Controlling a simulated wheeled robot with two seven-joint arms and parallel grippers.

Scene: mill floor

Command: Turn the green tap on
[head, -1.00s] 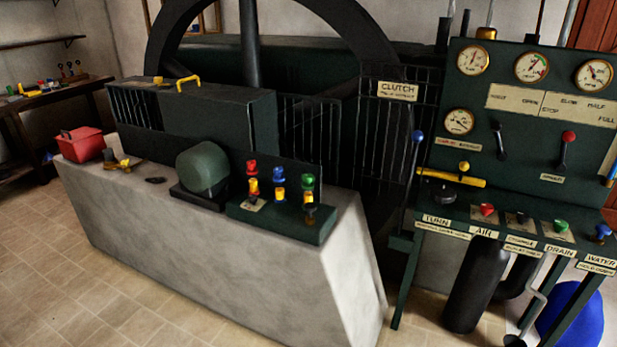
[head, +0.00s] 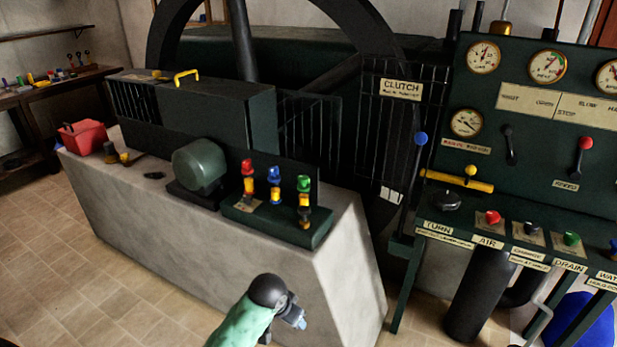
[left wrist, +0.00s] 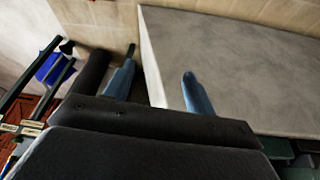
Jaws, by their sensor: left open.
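The green tap (head: 304,184) has a green top over a yellow and dark body. It stands upright at the right end of a row on a dark green base (head: 262,226), beside a blue-topped tap (head: 274,175) and a red-topped tap (head: 247,170). My left gripper (head: 298,320) is low in the head view, in front of the grey block and well apart from the taps. Its two blue fingers (left wrist: 158,80) are spread and empty in the left wrist view, where the taps do not show. My right gripper is out of view.
The taps' base sits on a grey block (head: 210,250) with a rounded green housing (head: 199,164) to its left. A control panel (head: 560,120) stands right, with another green knob (head: 571,238) near the DRAIN label. Tiled floor (head: 70,270) at left is clear.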

